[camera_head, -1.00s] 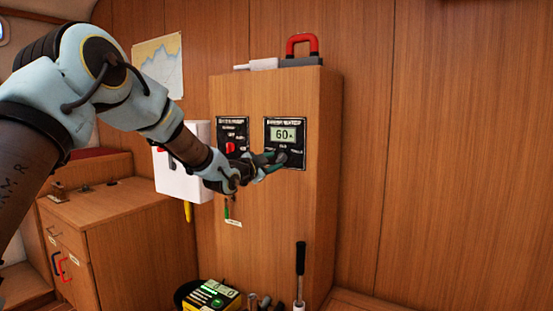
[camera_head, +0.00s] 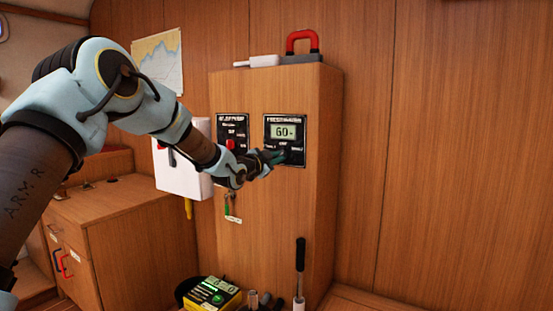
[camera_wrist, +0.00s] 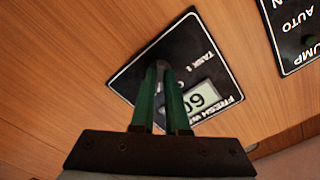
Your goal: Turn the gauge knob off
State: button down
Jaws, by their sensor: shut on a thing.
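The gauge panel (camera_head: 299,120) is a black plate on the front of the wooden cabinet. Its lit display (camera_head: 284,131) reads about 60, and it appears turned over in the wrist view (camera_wrist: 199,101). My gripper (camera_head: 279,156) is at the lower part of this panel. In the wrist view its two green fingers (camera_wrist: 160,68) come together at the panel face, shut on the gauge knob. The knob itself is hidden behind the fingers, so its pointing direction cannot be told.
A second black panel with a red switch (camera_head: 230,144) is left of the gauge. A white box (camera_head: 180,181) hangs at the cabinet's left side. A red-handled thing (camera_head: 302,42) sits on top.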

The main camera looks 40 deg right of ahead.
jog(key=shift+f+n, duration=0.1)
jog(key=shift+n, duration=0.2)
dwell(0.4)
jog(key=shift+n+b, duration=0.9)
jog(key=shift+n, duration=3.1)
jog(key=c, duration=0.9)
grip_release()
jog(key=b+v, duration=0.1)
jog(key=v, duration=1)
jog(key=shift+b, duration=0.35)
